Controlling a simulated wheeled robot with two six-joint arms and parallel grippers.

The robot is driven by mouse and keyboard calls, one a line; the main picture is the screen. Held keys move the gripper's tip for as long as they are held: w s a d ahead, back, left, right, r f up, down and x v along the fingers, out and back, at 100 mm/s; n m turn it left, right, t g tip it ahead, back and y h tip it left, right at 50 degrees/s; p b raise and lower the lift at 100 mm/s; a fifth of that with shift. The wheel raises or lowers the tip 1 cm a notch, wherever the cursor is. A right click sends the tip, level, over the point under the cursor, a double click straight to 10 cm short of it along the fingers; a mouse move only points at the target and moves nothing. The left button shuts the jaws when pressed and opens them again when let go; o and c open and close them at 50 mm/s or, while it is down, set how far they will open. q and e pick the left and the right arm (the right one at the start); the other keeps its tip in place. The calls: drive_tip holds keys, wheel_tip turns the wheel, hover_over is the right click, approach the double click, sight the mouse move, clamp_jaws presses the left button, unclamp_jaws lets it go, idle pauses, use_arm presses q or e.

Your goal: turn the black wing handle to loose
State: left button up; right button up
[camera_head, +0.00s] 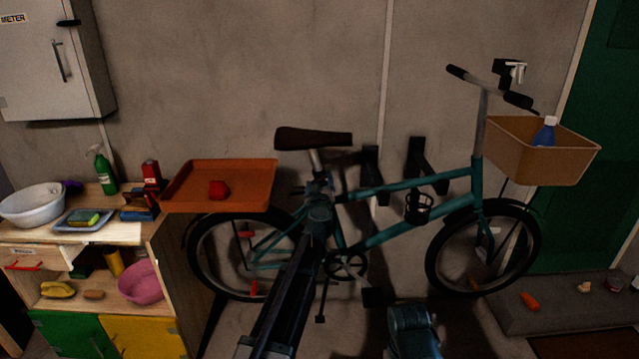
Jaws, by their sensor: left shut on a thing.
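The teal bicycle (372,240) stands against the wall with its dark saddle (312,138) on a light seat post (317,160). My left gripper (318,194) is at the foot of that post, where the frame begins. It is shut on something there. A small dark piece (298,190) sticks out to the left beside it; it looks like the black wing handle, but the gripper and the dim light hide most of it. I cannot tell which way the handle points. My right gripper's fingers do not show; a teal part of mine is at the bottom edge.
An orange tray (252,173) with a red item (219,190) lies close left of the gripper. A cluttered workbench (115,235) stands at left under a grey meter cabinet (35,70). The bicycle's front basket (540,165) holds a blue bottle (545,132).

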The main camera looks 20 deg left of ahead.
use_arm(q)
drive_tip(key=n, duration=1.3)
drive_tip(key=shift+s+a+f, duration=0.1)
drive_tip(key=shift+f, duration=0.15)
drive_tip(key=shift+n, duration=0.4)
drive_tip(key=o, duration=1.2)
drive_tip(key=v, duration=1.3)
drive_tip(key=shift+s, duration=0.4)
